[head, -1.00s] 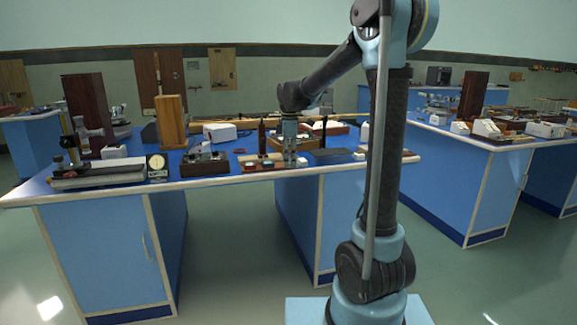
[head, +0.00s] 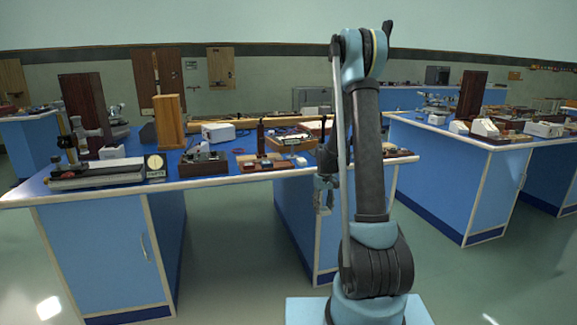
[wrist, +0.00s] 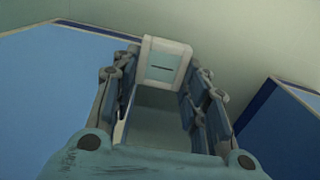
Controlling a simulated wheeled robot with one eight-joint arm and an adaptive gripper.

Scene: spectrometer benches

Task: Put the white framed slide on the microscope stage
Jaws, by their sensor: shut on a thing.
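My gripper (wrist: 160,95) is shut on the white framed slide (wrist: 165,62), which has a pale blue-grey centre with a short dark line. The slide is at the fingertips, over the floor.
The blue bench (head: 225,177) carries a dial box (head: 155,167), a dark block device (head: 204,162), a wooden block (head: 170,121) and a white box (head: 218,132). A wooden slide rack (head: 262,163) is at the front edge. Open floor lies between the benches.

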